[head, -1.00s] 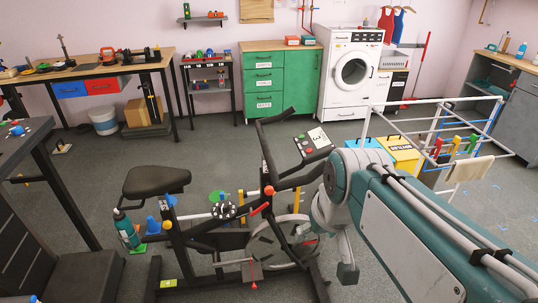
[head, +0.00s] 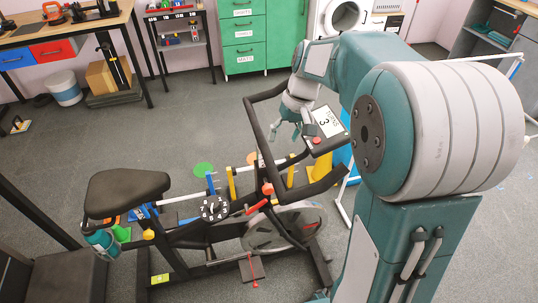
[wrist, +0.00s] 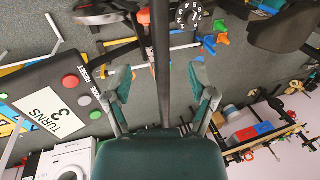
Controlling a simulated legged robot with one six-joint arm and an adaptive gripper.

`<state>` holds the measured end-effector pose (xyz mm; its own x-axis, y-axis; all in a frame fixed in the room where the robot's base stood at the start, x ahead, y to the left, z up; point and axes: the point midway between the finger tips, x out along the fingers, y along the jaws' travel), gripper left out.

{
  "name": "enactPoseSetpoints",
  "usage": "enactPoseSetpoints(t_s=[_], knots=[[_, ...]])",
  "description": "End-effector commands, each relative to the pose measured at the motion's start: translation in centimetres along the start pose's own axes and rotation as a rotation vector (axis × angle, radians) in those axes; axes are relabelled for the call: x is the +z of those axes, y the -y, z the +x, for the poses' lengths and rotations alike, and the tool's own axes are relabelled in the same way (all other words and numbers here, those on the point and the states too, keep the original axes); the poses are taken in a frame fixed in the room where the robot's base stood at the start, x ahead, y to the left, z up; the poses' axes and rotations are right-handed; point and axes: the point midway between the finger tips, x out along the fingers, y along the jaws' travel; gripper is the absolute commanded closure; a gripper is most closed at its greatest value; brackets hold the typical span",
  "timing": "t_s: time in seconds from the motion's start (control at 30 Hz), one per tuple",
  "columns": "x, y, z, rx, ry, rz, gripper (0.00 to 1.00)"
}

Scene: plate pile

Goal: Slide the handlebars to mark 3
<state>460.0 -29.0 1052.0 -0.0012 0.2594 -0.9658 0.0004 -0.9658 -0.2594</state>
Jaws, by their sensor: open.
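The black handlebars (head: 262,150) of the exercise bike stand above its front end in the head view. My gripper (head: 285,128) is beside their far side, partly behind the bar and near the console. In the wrist view my gripper (wrist: 160,80) is open, with a dark bar (wrist: 161,45), seemingly part of the handlebars, running between its fingers. The fingers look apart from it on both sides. A display console (head: 326,130) reads "TURNS 3"; it also shows in the wrist view (wrist: 60,100). A numbered dial (head: 214,207) sits on the bike frame. No scale for the handlebars is readable.
The bike's saddle (head: 127,192) is at the left, with a teal bottle (head: 102,240) below it. A green cabinet (head: 250,35) and a workbench (head: 70,38) stand behind. The floor between bike and bench is clear.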

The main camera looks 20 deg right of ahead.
Motion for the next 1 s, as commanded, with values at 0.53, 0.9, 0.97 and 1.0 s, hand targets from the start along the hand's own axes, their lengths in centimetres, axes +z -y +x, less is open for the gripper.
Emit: enactPoseSetpoints(t_s=[0.53,0.9,0.97,1.0], knots=[[0.0,0.0,8.7,0.0,0.004,0.001,0.27],[0.0,0.0,10.8,0.0,0.0,0.001,0.27],[0.0,0.0,10.8,0.0,0.0,0.001,0.27],[0.0,0.0,10.7,0.0,0.0,0.001,0.27]])
